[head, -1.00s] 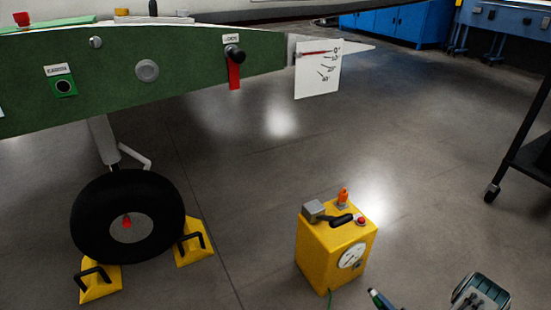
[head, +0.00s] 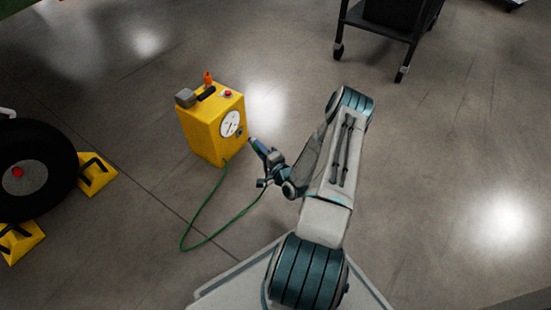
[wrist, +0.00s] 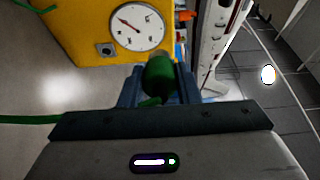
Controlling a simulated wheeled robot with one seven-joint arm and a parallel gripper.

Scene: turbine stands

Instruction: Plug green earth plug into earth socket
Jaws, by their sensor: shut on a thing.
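My gripper (head: 264,155) is shut on the green plug (wrist: 158,76), just right of the yellow box (head: 208,130) and close to its gauge side. In the wrist view the plug is upright between the blue-grey jaws (wrist: 158,90). A green cable (head: 186,225) loops over the floor from the box to my gripper, and it also shows in the wrist view (wrist: 30,119). A small dark round fitting (wrist: 105,50) is on the box face beside the gauge (wrist: 137,27), apart from the plug. The green panel with a labelled round socket is out of the current views.
A black wheel (head: 35,170) with yellow chocks (head: 97,178) stands at the left. A dark wheeled cart (head: 378,32) stands at the top. An orange lamp (head: 207,78) and a lever top the box. The right floor is open.

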